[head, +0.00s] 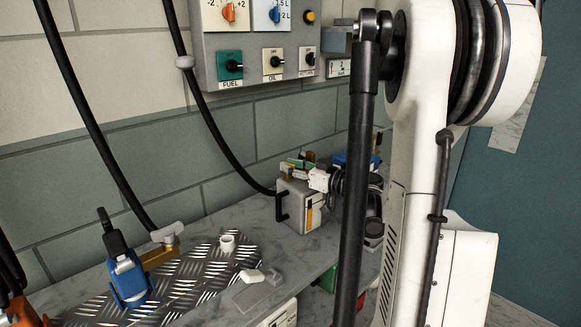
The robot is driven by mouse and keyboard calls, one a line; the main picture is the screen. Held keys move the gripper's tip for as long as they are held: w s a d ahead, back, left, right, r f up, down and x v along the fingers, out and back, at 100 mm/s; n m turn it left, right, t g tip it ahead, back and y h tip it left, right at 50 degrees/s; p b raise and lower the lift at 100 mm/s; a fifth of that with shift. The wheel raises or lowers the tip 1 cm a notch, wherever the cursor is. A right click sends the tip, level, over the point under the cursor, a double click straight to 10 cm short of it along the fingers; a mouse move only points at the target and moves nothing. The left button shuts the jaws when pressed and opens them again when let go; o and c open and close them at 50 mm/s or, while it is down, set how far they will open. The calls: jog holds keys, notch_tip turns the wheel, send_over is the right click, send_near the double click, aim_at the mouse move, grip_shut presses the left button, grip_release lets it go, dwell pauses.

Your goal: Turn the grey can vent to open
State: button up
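A grey box-shaped can (299,214) with a black side handle and an orange and yellow label stands on the counter by the tiled wall. Small green, brown and pale parts crowd above its top, and I cannot make out the vent among them. My gripper (318,180) appears to be at the can's upper right edge, at the end of my dark wrist. Its fingers are small and partly hidden, so I cannot tell whether it is open or shut, or whether it touches the vent.
A blue strapped item (128,280) stands on a metal tread plate (190,268) at the left, near a white ring (227,242) and a white piece (252,276). A control panel (232,42) hangs on the wall. Black hoses cross the left side. My arm covers much of the right.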

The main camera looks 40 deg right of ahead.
aim_at(291, 164)
notch_tip(291, 164, up, 10)
jog(key=shift+f, duration=0.1)
dwell(0.4)
